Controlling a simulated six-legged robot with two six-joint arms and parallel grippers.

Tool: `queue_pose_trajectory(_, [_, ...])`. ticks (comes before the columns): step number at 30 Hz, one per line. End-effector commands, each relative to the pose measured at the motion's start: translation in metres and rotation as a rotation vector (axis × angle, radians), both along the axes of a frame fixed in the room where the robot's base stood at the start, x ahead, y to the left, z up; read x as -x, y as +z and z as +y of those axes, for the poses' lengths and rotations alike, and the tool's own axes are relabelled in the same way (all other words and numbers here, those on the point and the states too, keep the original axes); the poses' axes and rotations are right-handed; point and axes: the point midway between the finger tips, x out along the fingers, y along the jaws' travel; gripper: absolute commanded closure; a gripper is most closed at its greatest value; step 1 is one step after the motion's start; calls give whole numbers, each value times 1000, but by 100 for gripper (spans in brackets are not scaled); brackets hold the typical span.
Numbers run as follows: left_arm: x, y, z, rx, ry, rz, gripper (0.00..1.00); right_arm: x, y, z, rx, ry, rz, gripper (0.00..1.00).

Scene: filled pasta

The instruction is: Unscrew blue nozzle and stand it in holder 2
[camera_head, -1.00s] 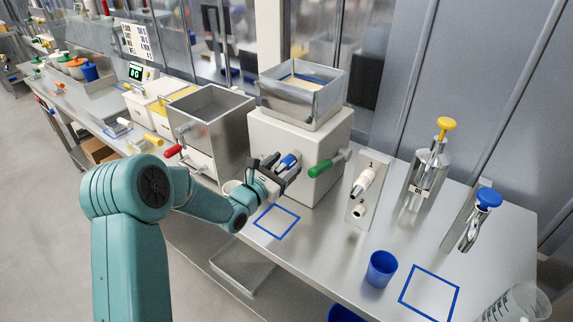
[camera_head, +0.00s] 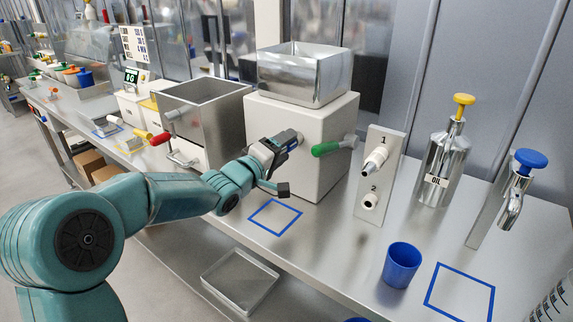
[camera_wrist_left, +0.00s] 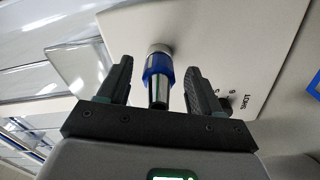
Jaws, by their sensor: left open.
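The blue nozzle (camera_wrist_left: 160,68), a metal tip with a blue collar, sits on the front of the white machine (camera_head: 315,125) in the left wrist view. My left gripper (camera_head: 281,165) is open in front of that machine. In the wrist view its two fingers stand on either side of the nozzle, with gaps between. In the head view the gripper largely hides the nozzle. The holder plate (camera_head: 389,160) stands to the right, marked 1 and 2. My right gripper is not in view.
A blue cup (camera_head: 402,264), an oil dispenser (camera_head: 439,165) and a blue-topped tap (camera_head: 513,200) stand further right. A blue square outline (camera_head: 276,217) marks clear counter below the gripper.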

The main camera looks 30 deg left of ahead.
Motion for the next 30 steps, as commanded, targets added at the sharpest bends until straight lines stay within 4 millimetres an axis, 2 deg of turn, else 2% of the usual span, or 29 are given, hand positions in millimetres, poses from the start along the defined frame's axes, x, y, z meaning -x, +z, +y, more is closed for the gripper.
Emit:
queue_pose_trajectory(1, [0,-7,0,-85,0,-11,35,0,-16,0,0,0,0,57])
queue_pose_trajectory(3, [0,-4,0,-185,0,-18,35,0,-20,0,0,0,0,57])
queue_pose_trajectory(8, [0,-3,0,-305,1,-25,35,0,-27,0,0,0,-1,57])
queue_pose_trajectory(11, [0,-7,0,-498,1,-44,35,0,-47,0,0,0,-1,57])
queue_pose_trajectory(16, [0,-6,0,-925,2,-76,35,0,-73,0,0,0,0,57])
queue_pose_trajectory(19, [0,-4,0,-1125,2,-91,35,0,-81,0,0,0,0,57])
queue_pose_trajectory(26, [0,-3,0,-1366,1,-108,35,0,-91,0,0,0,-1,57])
queue_pose_trajectory(30, [0,-3,0,-1634,2,-129,35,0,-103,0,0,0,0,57])
